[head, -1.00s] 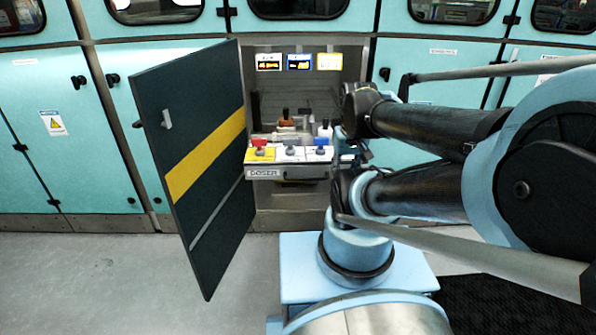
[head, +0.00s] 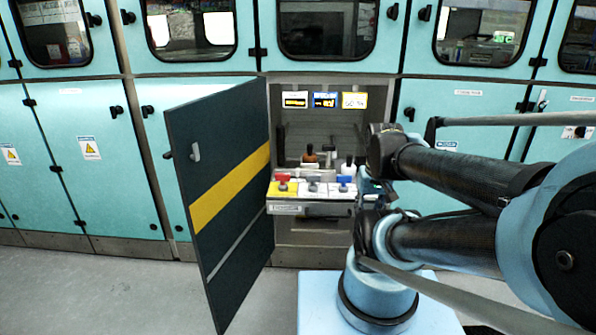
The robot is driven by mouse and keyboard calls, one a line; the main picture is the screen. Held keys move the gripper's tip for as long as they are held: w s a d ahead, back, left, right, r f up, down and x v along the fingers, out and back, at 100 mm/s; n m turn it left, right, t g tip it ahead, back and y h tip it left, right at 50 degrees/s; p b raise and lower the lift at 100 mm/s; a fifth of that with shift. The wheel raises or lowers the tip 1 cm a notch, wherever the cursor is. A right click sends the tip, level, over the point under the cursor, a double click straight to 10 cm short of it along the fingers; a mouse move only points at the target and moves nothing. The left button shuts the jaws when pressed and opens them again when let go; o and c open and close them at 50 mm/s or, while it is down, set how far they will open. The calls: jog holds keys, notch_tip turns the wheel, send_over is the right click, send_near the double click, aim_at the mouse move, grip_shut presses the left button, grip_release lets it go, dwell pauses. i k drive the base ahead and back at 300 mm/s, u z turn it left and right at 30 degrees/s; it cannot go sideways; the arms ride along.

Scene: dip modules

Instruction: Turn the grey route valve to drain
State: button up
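The grey route valve (head: 313,182) is the middle one of three small handles on the front panel of the pull-out module (head: 285,208) in the open cabinet. A red handle (head: 283,182) is to its left and a blue one (head: 344,181) to its right. The grey handle's exact pointing direction and the panel markings are too small to read. My gripper (head: 368,188) is at the right end of the panel, apart from the grey valve. It is small, dark and partly merged with my arm, so its fingers cannot be made out.
A dark cabinet door with a yellow stripe (head: 230,190) stands open on the left. A brown bottle (head: 310,155) and a white bottle (head: 348,166) stand behind the panel. Floor (head: 100,285) is clear at the left.

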aim_at(312, 179)
jog(key=z, duration=0.8)
jog(key=k, duration=1.55)
jog(key=u, duration=0.75)
jog(key=i, duration=1)
